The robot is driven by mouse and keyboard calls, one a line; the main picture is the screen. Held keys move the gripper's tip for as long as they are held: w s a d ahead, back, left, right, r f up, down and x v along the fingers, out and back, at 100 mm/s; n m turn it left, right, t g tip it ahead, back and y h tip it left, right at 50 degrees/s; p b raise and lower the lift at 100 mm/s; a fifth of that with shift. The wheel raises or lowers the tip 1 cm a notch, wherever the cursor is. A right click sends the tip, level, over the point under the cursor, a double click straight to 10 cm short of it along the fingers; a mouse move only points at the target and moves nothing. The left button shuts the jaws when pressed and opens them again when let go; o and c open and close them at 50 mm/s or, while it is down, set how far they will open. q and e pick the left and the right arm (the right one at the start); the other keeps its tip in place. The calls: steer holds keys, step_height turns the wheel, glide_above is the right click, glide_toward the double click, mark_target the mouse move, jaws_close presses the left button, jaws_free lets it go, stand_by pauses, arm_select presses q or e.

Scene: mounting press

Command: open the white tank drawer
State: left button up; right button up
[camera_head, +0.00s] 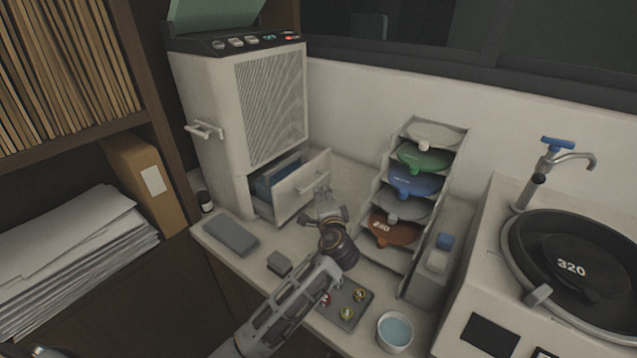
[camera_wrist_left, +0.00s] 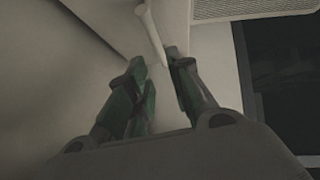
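The white tank drawer (camera_head: 305,187) stands partly pulled out of the lower front of the white machine (camera_head: 235,110), and a blue tank (camera_head: 277,173) shows inside it. The drawer's pale bar handle (camera_head: 312,186) is on its front face. My left gripper (camera_head: 323,197) is right at the handle's near end. In the left wrist view the handle bar (camera_wrist_left: 154,32) reaches down to the gap between the fingertips (camera_wrist_left: 160,62). The fingers are apart, with visible space between them; contact with the bar is unclear. My right gripper is not in view.
A rack of coloured discs (camera_head: 425,160) stands close to the right of my left gripper. A small tray (camera_head: 348,307) and a bowl of liquid (camera_head: 395,331) are near the front edge. A grey flat pad (camera_head: 231,236) lies in front of the machine; a grinder wheel (camera_head: 570,265) is at right.

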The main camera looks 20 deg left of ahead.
mark_target(318, 182)
arm_select(q)
steer(key=x, duration=0.8)
steer(key=shift+a, duration=0.1)
steer(key=shift+w+a+f, duration=0.1)
steer(key=shift+w+a, duration=0.1)
steer(key=shift+w, duration=0.25)
steer(key=shift+c, duration=0.5)
jaws_close()
steer(key=d, duration=0.2)
steer(key=s+d, duration=0.1)
steer(key=shift+s+d, duration=0.2)
steer(key=shift+d, duration=0.2)
jaws_free()
steer(key=shift+o, duration=0.5)
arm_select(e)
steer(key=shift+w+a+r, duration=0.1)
